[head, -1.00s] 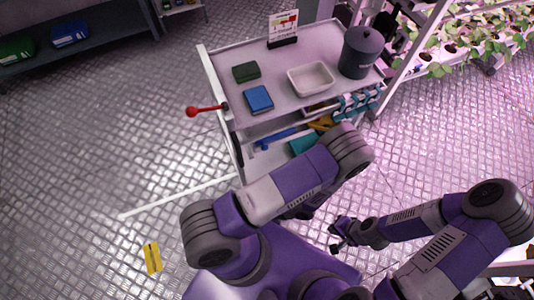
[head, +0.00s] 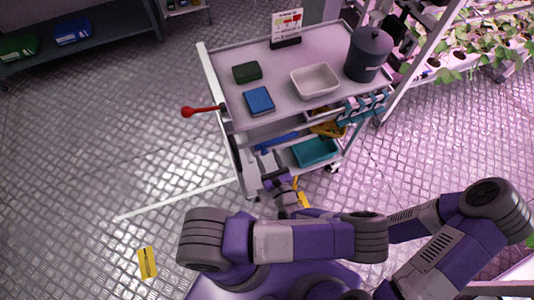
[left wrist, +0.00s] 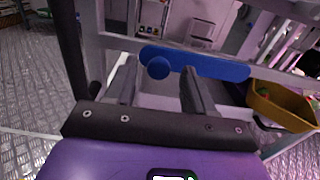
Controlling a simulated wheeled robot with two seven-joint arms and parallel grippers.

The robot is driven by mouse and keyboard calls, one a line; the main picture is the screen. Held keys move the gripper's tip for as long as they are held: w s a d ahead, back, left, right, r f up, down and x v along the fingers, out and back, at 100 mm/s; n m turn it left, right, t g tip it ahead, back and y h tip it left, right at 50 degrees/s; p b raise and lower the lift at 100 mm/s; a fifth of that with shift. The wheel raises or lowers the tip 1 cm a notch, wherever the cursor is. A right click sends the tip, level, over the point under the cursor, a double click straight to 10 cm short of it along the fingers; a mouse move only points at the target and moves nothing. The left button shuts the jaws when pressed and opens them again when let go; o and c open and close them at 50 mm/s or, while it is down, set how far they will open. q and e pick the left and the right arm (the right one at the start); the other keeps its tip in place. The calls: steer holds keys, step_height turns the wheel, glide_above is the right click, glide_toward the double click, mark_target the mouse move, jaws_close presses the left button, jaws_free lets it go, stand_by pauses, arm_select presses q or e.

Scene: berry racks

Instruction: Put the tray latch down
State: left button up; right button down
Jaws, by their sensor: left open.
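A blue bar with a round knob, which looks like the tray latch (left wrist: 195,62), lies level across the front of the cart, below its top shelf. It shows in the head view (head: 280,142) as a small blue strip. My left gripper (head: 264,158) is open in front of the cart, close below the bar. In the left wrist view its two fingers (left wrist: 158,78) stand apart, with the knob seen between their tips; I cannot tell whether they touch it. My right gripper is hidden behind my left arm in the head view.
The cart (head: 225,65) carries a white tray (head: 315,82), a blue box (head: 259,100), a dark green box (head: 247,72) and a dark pot (head: 368,53). A red-knobbed lever (head: 188,112) sticks out left. A teal bin (head: 315,151) sits lower.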

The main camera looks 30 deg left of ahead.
arm_select(q)
steer(key=shift+w+a, duration=0.3)
steer(key=shift+a, duration=0.1)
steer(key=shift+c, duration=0.5)
jaws_close()
steer(key=shift+f, duration=0.1)
